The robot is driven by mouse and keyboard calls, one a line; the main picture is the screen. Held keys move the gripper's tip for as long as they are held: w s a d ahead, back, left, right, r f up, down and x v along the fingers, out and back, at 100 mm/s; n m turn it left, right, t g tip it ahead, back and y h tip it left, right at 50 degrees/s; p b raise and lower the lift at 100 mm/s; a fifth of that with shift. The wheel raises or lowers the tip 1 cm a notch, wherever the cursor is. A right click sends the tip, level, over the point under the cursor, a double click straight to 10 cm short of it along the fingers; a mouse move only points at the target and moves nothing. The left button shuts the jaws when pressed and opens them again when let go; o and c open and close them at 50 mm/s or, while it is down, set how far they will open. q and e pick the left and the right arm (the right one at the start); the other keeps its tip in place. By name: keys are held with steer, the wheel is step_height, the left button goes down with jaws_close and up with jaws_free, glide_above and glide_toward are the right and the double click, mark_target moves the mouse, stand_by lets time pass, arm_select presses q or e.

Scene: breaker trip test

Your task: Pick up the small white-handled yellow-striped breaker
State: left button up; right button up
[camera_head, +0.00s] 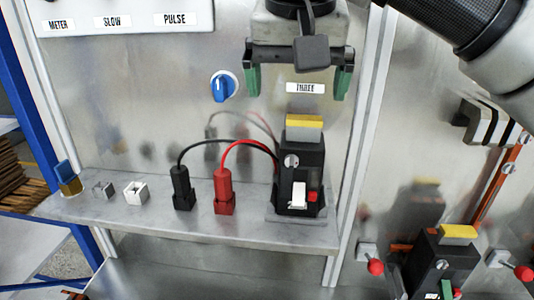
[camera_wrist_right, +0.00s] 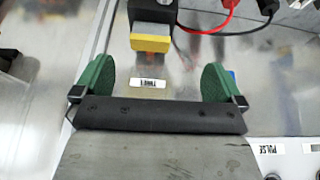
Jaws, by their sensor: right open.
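The small black breaker (camera_head: 302,160) with a white handle and a yellow stripe on top stands upright on the metal shelf, at its right end. In the right wrist view its yellow top (camera_wrist_right: 150,43) shows at the upper middle, beyond the fingers. My right gripper (camera_head: 298,82) is open and empty, with green finger pads. It hangs above the breaker in front of the back panel, apart from it; in the wrist view the gap between the fingers (camera_wrist_right: 156,80) is clear. My left gripper is not in view.
Black (camera_head: 182,188) and red (camera_head: 224,190) plugs with cables stand left of the breaker on the shelf (camera_head: 150,223). Small metal blocks (camera_head: 136,192) are further left. A second, green-handled breaker (camera_head: 432,262) sits lower right beside red knobs (camera_head: 375,267). A blue dial (camera_head: 222,87) is on the panel.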

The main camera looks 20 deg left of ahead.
mark_target(303, 134)
steer(key=shift+w+a+f+p, duration=0.3)
steer(key=shift+w+f, duration=0.25)
steer(key=shift+f, duration=0.1)
steer(key=shift+s+d+f+p, duration=0.15)
steer(key=shift+d+f+p, duration=0.2)
steer(key=shift+d+f, duration=0.9)
steer(key=shift+w+a+f, duration=0.1)
steer(key=shift+w+f, duration=0.1)
steer(key=shift+f, duration=0.05)
steer(key=p+x, duration=0.2)
steer(key=x, duration=0.1)
steer(key=a+x, duration=0.1)
steer(key=x, duration=0.1)
steer(key=shift+w+r+p, duration=0.2)
steer(key=shift+w+p, duration=0.05)
steer(key=shift+p, duration=0.15)
steer(key=shift+d+f, duration=0.15)
steer(key=shift+f, duration=0.2)
steer(key=shift+c, duration=1.4)
steer(key=c, duration=1.4)
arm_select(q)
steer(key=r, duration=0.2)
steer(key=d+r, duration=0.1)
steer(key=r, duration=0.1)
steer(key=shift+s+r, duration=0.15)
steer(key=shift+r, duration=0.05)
arm_select(e)
steer(key=shift+c, duration=0.5)
steer(key=shift+w, duration=0.1)
